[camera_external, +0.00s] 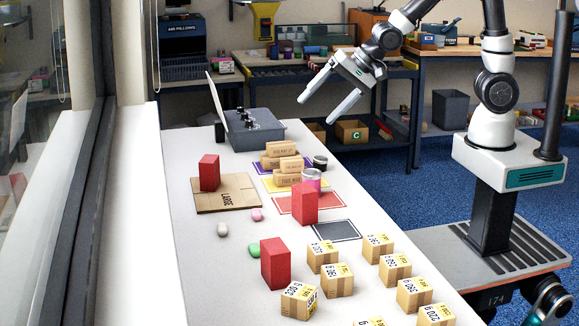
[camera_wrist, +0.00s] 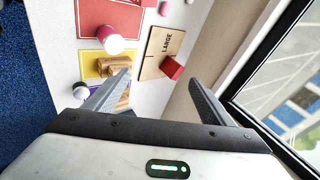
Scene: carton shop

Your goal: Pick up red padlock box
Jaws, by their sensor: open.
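Three plain red boxes stand on the white table in the external view. One red box (camera_external: 209,173) is on the brown cardboard sheet marked LARGE (camera_external: 240,192). A second red box (camera_external: 304,203) stands by the red mat, and a third (camera_external: 275,264) is nearer the camera. No padlock mark is legible on any of them. My gripper (camera_external: 317,110) is open and empty, high above the table's far part. In the wrist view, the red box on the cardboard (camera_wrist: 172,67) shows beyond the open fingers (camera_wrist: 160,77), nearer the right finger.
A grey box with knobs and a raised panel (camera_external: 262,131) stands at the table's far end. Several small cartons (camera_external: 337,281) fill the near right. Pink, white and green pebble-like pieces lie between.

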